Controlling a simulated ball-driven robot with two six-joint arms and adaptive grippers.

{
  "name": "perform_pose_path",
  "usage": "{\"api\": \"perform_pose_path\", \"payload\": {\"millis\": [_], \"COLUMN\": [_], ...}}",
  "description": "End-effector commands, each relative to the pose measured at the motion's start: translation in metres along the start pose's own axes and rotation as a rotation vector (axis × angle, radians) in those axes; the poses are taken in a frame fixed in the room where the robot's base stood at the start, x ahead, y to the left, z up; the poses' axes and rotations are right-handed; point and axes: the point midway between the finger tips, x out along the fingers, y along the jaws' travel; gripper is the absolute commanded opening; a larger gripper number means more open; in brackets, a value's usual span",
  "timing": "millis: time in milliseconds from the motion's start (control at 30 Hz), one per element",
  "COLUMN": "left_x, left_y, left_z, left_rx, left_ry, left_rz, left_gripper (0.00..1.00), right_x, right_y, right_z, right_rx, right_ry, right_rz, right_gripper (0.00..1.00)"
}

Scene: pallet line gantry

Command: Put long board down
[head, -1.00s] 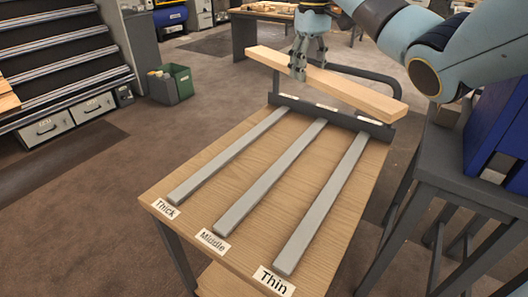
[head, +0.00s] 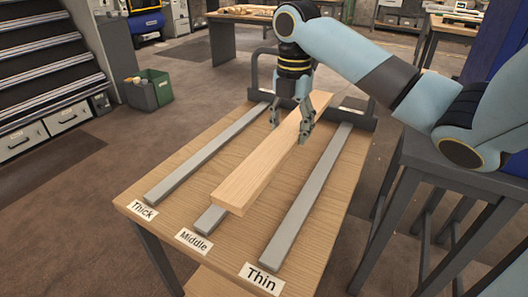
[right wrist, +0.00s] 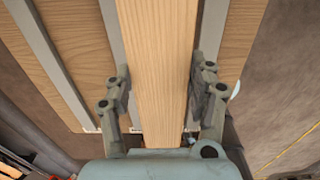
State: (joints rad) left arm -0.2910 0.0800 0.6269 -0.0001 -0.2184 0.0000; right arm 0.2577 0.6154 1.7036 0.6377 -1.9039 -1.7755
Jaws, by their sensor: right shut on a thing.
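The long board (head: 255,172) is pale wood and lies lengthwise over the middle grey rail (head: 209,220), hiding most of it. Only that rail's near end shows, by the "Middle" label (head: 194,241). I cannot tell whether the board touches the rail. My right gripper (head: 290,132) is shut on the board from above, towards its far half, one finger on each side. In the right wrist view the board (right wrist: 157,60) runs between the two fingers of the gripper (right wrist: 160,92). My left gripper is not in view.
The wooden table top (head: 170,205) also bears a left rail (head: 205,155) labelled "Thick" and a right rail (head: 310,195) labelled "Thin"; both are bare. A dark frame (head: 350,112) stands at the far edge. A grey stand (head: 440,165) is close on the right.

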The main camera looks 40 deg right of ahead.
Motion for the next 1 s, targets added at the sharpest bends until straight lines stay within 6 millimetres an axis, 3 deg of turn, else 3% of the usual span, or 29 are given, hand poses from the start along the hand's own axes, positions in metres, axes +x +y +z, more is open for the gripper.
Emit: {"api": "perform_pose_path", "payload": {"millis": [100,300,467,700,1000], "left_x": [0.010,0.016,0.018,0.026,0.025], "left_y": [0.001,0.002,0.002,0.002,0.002], "left_z": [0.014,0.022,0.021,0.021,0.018], "left_rx": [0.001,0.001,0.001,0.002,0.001], "left_ry": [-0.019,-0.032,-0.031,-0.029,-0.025], "left_rz": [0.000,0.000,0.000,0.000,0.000], "left_gripper": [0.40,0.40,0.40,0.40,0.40], "right_x": [0.020,0.037,0.044,0.078,0.079], "right_y": [0.032,0.061,0.065,0.064,0.064], "right_z": [-0.002,-0.003,-0.002,-0.003,-0.002], "right_rx": [0.003,0.003,0.003,0.002,0.003], "right_ry": [0.005,0.000,-0.002,-0.001,-0.002], "right_rz": [0.003,0.000,-0.002,-0.003,-0.001], "right_gripper": [0.12,0.12,0.12,0.12,0.12]}}
